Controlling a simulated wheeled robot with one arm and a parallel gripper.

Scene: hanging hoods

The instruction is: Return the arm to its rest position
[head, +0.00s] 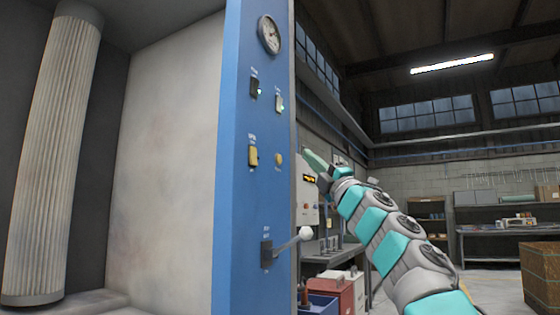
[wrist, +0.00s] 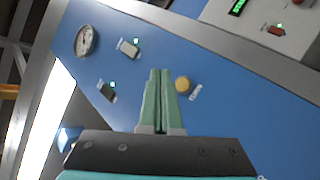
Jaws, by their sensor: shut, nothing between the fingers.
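My gripper (head: 315,160) is raised in front of the blue control panel (head: 245,205), at its right edge in the head view. Its green fingers are shut and empty. In the wrist view the shut fingertips (wrist: 160,73) point at the panel, just left of a round yellow button (wrist: 183,84). I cannot tell whether they touch the panel. My teal and grey arm reaches up from the bottom right of the head view.
The panel carries a gauge (head: 269,35), two small switches with green lights, a yellow switch (head: 253,156) and a white-knobbed lever (head: 305,233). A pleated filter (head: 55,150) stands left. A red box (head: 335,290), a workbench (head: 510,232) and a wooden crate (head: 541,272) are right.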

